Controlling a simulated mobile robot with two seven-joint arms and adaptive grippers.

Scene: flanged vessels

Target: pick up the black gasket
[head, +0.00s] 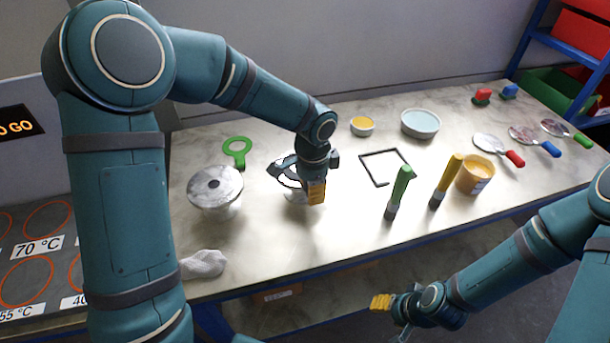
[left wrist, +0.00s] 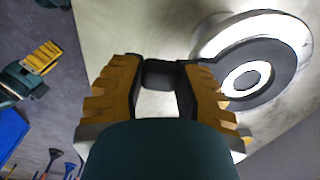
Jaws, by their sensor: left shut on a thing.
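The black gasket (left wrist: 280,54) is a flat dark ring with a tab, in the left wrist view at the right. It overlaps a pale round flange (left wrist: 305,55); I cannot tell whether it rests on it or is just above. My left gripper (left wrist: 160,80) is shut on the gasket's tab between its orange-yellow fingers. In the head view my left gripper (head: 316,190) is at the middle of the table, beside the white vessel (head: 297,196), and the arm hides much of the gasket. My right gripper (head: 381,302) is low in front of the table, its jaw opening unclear.
A grey-topped flanged vessel (head: 215,187) and a green gasket (head: 237,150) stand to the left. A black square frame (head: 375,182), a green-handled tool (head: 400,190), a yellow-handled tool (head: 448,180) and an orange tub (head: 475,174) are to the right. A crumpled white cloth (head: 204,263) lies at front left.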

